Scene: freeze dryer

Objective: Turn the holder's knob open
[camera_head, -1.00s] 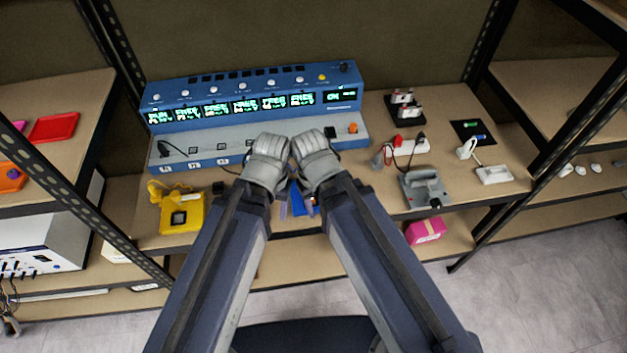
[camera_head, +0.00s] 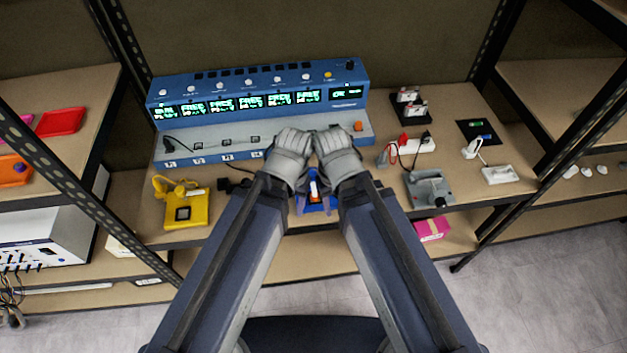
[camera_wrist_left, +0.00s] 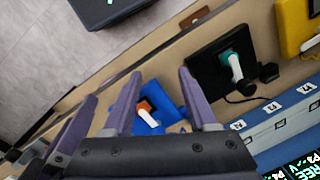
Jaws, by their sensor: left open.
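A small blue holder (camera_head: 316,208) lies near the table's front edge, between and below my two wrists. An orange and white part shows on its top; in the left wrist view the blue holder (camera_wrist_left: 171,115) carries an orange piece (camera_wrist_left: 147,104) with a white lever. My left gripper (camera_wrist_left: 168,78) is open, its two purple fingers spread on either side of the holder in that picture; contact cannot be told. A purple finger (camera_wrist_left: 78,128) further left seems to belong to my right gripper. In the head view, my right gripper (camera_head: 331,203) is mostly hidden below its wrist.
A black holder with a teal and white part (camera_wrist_left: 232,65) stands beside the blue one; a yellow holder (camera_head: 186,208) is at the left. A long blue device (camera_head: 255,95) with lit displays stands behind. A grey fixture (camera_head: 428,188) is at the right.

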